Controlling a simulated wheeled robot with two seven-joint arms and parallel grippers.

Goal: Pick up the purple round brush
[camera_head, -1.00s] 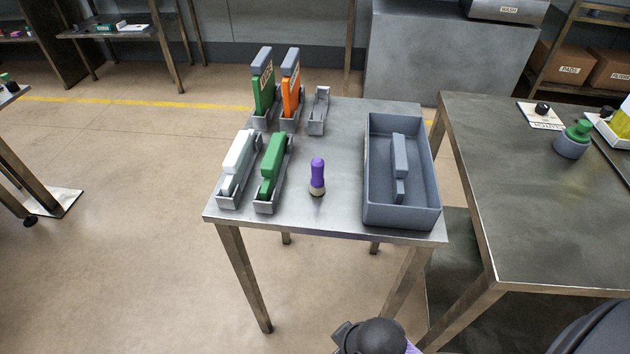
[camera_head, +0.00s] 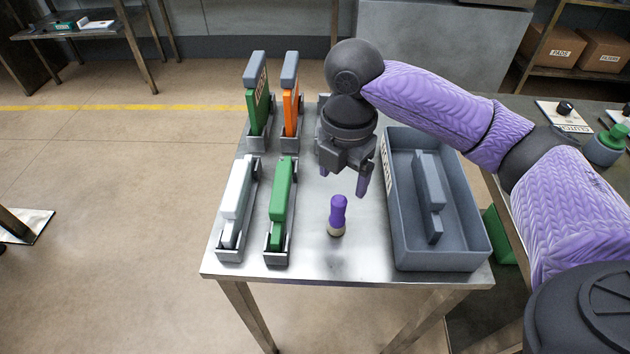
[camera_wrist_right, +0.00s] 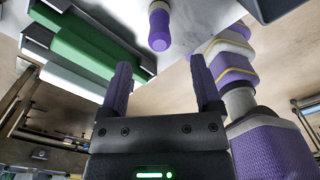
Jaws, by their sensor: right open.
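The purple round brush (camera_head: 338,214) stands upright on the metal table (camera_head: 320,260), between the green block in its holder and the grey bin. It also shows in the right wrist view (camera_wrist_right: 159,28), beyond the fingertips. My right gripper (camera_head: 343,180) is open and empty, with its purple fingers pointing down above and behind the brush, apart from it. Its two fingers also show in the right wrist view (camera_wrist_right: 160,80). My left gripper is not in view.
Left are holders with a white block (camera_head: 237,190) and a green block (camera_head: 282,190). Behind stand upright green (camera_head: 258,100) and orange (camera_head: 290,105) pieces. The table front is clear.

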